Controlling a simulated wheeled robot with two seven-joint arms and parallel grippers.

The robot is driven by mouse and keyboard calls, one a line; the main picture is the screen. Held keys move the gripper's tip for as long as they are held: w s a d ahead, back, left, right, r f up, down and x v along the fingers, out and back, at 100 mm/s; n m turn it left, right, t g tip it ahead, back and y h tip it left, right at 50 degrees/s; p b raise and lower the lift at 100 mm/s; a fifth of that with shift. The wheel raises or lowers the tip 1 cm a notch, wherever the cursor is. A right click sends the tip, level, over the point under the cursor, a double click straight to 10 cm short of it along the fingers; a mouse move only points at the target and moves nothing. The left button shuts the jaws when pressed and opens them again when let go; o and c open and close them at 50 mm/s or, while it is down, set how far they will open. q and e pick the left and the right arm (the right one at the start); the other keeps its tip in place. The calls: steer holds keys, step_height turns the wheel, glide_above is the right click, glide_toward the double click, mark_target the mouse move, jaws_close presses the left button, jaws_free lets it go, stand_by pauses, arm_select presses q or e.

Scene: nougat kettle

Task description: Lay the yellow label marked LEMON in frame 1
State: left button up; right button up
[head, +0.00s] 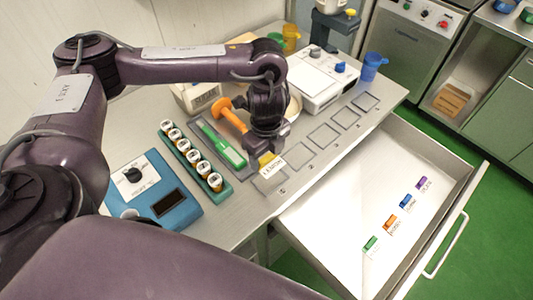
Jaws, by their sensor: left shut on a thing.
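My left gripper (268,152) points down over the counter and is shut on the yellow label (266,158), whose white face reads LEMON. The label is tilted and sits just above or at the near end of the row of square frames; I cannot tell if it touches the counter. The nearest frame (269,183) lies right below the label, partly covered by it, and looks empty; its small mark is too small to read. Several more empty frames run away to the upper right, beginning with the second frame (300,158). My right gripper is not in view.
An open drawer (335,205) holds green (371,243), orange (390,222), blue (406,201) and purple (421,183) labels. A white scale-like device (322,85) stands behind.

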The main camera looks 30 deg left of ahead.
mark_target(266, 164)
arm_select(q)
step_height(266, 164, down, 2)
steer(key=shift+f+b, duration=0.1)
steer(key=shift+b, duration=0.7)
step_height(266, 164, down, 2)
steer(key=shift+f+b, duration=0.1)
steer(key=shift+b, duration=1.15)
steer(key=shift+f+b, duration=0.65)
steer(key=shift+f, duration=0.45)
steer(key=shift+r+p, duration=0.1)
steer(key=shift+p, duration=0.3)
steer(key=shift+f, duration=0.3)
steer(key=shift+f, duration=0.2)
